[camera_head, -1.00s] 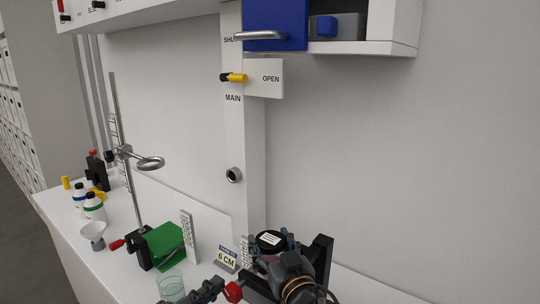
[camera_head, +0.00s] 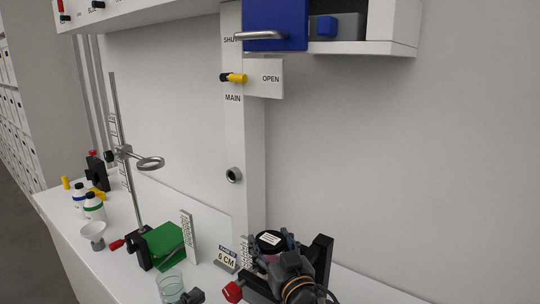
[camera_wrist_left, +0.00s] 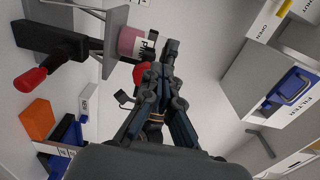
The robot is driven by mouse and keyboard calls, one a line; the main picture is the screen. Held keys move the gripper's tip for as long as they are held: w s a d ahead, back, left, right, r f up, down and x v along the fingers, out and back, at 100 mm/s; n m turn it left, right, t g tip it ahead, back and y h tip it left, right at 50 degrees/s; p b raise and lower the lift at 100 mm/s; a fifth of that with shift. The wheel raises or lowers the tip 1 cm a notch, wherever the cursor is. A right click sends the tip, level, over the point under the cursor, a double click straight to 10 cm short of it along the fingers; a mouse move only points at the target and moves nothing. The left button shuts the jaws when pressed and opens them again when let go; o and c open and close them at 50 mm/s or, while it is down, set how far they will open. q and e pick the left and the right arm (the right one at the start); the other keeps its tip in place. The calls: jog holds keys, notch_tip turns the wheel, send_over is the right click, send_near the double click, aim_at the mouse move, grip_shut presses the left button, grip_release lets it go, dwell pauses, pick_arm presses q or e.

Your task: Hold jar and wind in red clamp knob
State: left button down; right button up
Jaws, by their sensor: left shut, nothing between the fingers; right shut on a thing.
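The jar (camera_head: 269,241), with a black lid and a white label on top, sits by the black clamp frame (camera_head: 320,258). My right gripper (camera_head: 275,246) is shut on the jar, its fingers at the sides. The red clamp knob (camera_head: 233,292) is at the clamp's left. My left gripper (camera_head: 192,297) is shut and empty, left of the knob and apart from it, mostly cut off by the bottom edge. In the left wrist view the left gripper (camera_wrist_left: 171,48) is shut, with a red knob (camera_wrist_left: 140,72) and a pink jar (camera_wrist_left: 131,42) beyond its fingers.
A glass beaker (camera_head: 171,288) stands close to my left gripper. A green block (camera_head: 164,244), a 6 CM sign (camera_head: 226,258), a ring stand (camera_head: 150,163), a funnel (camera_head: 93,232) and bottles (camera_head: 94,207) stand further left. A wall rises behind the bench.

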aim_at(233, 292)
jog(key=shift+s+a+f, duration=0.15)
jog(key=shift+s+a, duration=0.05)
jog(key=shift+a, duration=0.05)
pick_arm(q)
jog(key=shift+s+a, duration=0.4)
jog(key=shift+s, duration=0.15)
jog(key=w+d+f+n, duration=0.4)
jog(key=d+n, duration=0.1)
jog(key=n, duration=0.1)
jog(key=shift+s+r, duration=0.15)
jog(key=shift+r, duration=0.15)
dwell(1.0)
jog(key=shift+w+a+r, duration=0.15)
jog(key=shift+w+r, duration=0.05)
jog(key=shift+r, duration=0.25)
jog(key=shift+w+a+r, duration=0.15)
jog(key=shift+r, duration=0.25)
pick_arm(e)
jog(key=shift+w, duration=0.1)
